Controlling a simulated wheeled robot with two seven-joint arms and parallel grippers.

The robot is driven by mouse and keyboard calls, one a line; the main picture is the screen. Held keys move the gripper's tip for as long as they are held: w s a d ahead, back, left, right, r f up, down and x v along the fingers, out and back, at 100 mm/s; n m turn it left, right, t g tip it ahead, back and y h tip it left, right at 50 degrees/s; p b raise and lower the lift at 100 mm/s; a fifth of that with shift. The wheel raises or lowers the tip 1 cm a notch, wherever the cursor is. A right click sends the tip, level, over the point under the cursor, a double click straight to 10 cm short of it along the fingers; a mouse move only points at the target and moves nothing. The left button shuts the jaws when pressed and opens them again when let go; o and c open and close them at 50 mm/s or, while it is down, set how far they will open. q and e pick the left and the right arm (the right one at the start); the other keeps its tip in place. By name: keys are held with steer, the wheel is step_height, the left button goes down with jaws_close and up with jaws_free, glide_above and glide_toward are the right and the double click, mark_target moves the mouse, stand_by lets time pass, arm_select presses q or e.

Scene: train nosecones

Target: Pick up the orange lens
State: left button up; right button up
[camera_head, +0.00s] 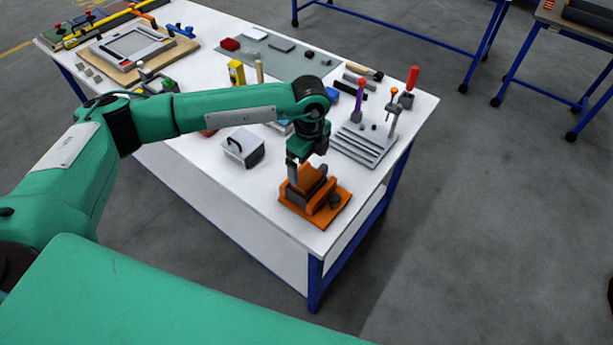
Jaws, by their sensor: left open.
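An orange curved piece (312,175), which looks like the orange lens, stands in a dark and orange holder on an orange base plate (330,217) at the near corner of the white table. My left gripper (306,172) points down from above right at this piece. One finger shows at its left side; the other finger is not clearly visible. The gripper is open, and whether a finger touches the piece cannot be told. My right gripper is not in view.
A grey slotted rack (362,147) with upright tools stands just behind the orange base. A white and black box (243,148) lies to its left. The white table (205,180) has bare room between that box and the base. Many small parts lie farther back.

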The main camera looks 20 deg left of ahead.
mark_target(307, 176)
arm_select(q)
steer(key=shift+f+p, duration=0.35)
steer(key=shift+f, duration=0.05)
steer(key=f, duration=0.1)
steer(key=f+p, duration=0.2)
steer(key=f, duration=0.1)
steer(key=shift+a, duration=0.35)
steer(key=shift+f, duration=0.4)
steer(key=shift+c, duration=0.7)
steer(key=shift+w, duration=0.1)
steer(key=c, duration=1)
